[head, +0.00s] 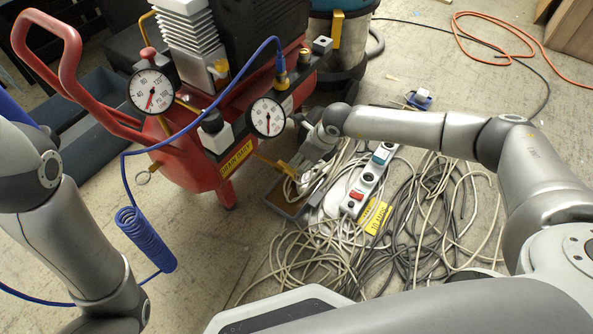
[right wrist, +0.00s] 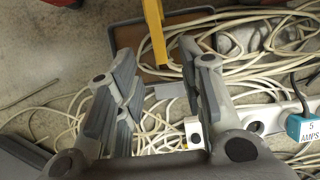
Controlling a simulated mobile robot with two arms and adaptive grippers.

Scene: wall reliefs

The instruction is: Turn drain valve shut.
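The drain valve's yellow lever (head: 281,165) sticks out low on the right side of the red air compressor (head: 190,165), above a grey tray. In the right wrist view the lever (right wrist: 154,30) comes in from the top edge, and its end lies between my fingertips in the picture. My right gripper (head: 298,168) is beside the lever in the head view. In the right wrist view the gripper (right wrist: 156,62) is open, with its fingers apart and not closed on anything. I cannot tell how deep the lever sits between them. My left gripper is out of view.
The tray (right wrist: 205,14) lies on the floor under the lever. A power strip (head: 367,182), a yellow tag (head: 376,216) and tangled pale cables (head: 320,250) cover the floor nearby. A coiled blue hose (head: 146,240) hangs at left. An orange hose (head: 480,38) lies at the back right.

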